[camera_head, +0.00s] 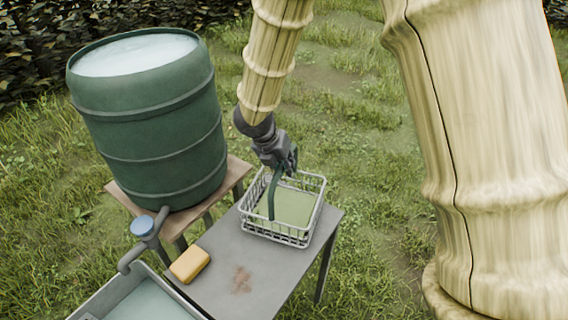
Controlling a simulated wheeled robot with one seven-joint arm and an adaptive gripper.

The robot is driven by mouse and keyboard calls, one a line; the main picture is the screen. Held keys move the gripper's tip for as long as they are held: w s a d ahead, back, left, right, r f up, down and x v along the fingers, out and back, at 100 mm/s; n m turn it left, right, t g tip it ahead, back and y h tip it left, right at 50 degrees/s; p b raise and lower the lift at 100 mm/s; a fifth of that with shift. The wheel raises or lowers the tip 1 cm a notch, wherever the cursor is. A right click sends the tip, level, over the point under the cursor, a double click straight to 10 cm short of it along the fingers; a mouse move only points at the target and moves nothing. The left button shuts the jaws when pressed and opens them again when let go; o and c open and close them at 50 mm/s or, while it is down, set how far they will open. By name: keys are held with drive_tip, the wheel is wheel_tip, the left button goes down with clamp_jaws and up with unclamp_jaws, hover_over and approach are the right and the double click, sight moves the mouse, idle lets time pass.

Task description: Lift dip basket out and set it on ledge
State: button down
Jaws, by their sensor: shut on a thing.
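The dip basket (310,219) is a pale grey wire basket with a greenish bottom and a dark green handle (272,197). It is on or just above the far right part of the grey ledge (222,258); I cannot tell if it touches. My gripper (285,166) reaches down over the basket's far side and is shut on the handle. The fingertips are small and partly hidden by the gripper body.
A green barrel (152,128) full of pale liquid stands on a wooden stand (122,197). A tap (143,227) leads over a basin (98,300) of liquid at lower left. A yellow sponge (189,264) lies on the ledge's left. The ledge front is clear beside a brown stain (242,279).

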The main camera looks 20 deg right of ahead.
drive_tip(key=shift+f, duration=0.4)
idle(0.6)
drive_tip(key=c, duration=1.4)
unclamp_jaws()
drive_tip(key=shift+o, duration=0.2)
drive_tip(key=shift+a, duration=0.1)
